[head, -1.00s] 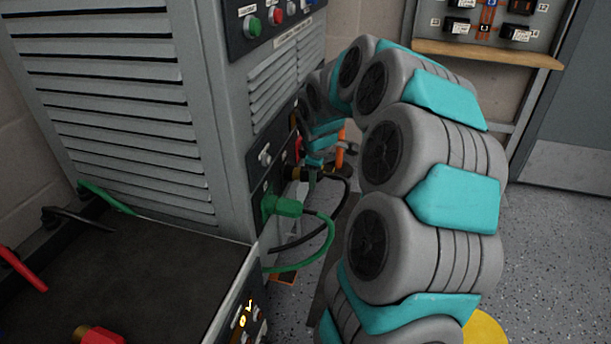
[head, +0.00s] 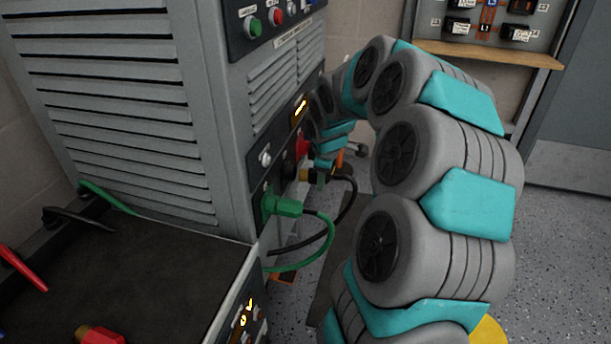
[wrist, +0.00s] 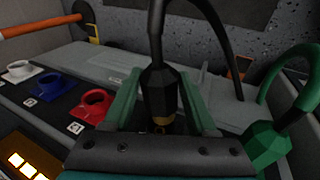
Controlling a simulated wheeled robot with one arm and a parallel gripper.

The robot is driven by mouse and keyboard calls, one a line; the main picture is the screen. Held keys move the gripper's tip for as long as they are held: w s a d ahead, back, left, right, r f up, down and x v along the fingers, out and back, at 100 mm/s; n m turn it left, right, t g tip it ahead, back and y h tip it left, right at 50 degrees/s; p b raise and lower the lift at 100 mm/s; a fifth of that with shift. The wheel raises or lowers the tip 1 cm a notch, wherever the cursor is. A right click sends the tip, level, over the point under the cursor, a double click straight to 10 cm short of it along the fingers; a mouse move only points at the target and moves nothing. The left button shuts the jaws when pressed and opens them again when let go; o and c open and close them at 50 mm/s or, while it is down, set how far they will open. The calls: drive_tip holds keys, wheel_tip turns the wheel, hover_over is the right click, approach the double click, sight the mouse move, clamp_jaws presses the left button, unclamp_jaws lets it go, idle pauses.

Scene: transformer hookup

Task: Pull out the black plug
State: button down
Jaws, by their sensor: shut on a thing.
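The black plug (wrist: 160,92) is held between the fingers of my gripper (wrist: 158,108) in the wrist view. Its brass-coloured end points down the picture and its black cable runs up. In the head view the black plug (head: 318,177) sits at the end of my arm, with its brass tip facing the grey cabinet (head: 235,130). The tip appears apart from the panel, beside a dark socket (head: 288,163). My gripper (head: 326,168) is small and partly hidden by my arm there.
A green plug (head: 283,205) with a green cable sits in the panel just in front. Red (wrist: 95,103), blue (wrist: 52,85) and white (wrist: 20,70) sockets line the panel in the wrist view. A dark-topped cart (head: 120,270) stands at the front left. Open floor lies right.

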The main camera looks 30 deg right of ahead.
drive_tip(key=shift+d+r, duration=0.1)
drive_tip(key=shift+s+d, duration=1.6)
drive_tip(key=shift+s, duration=0.3)
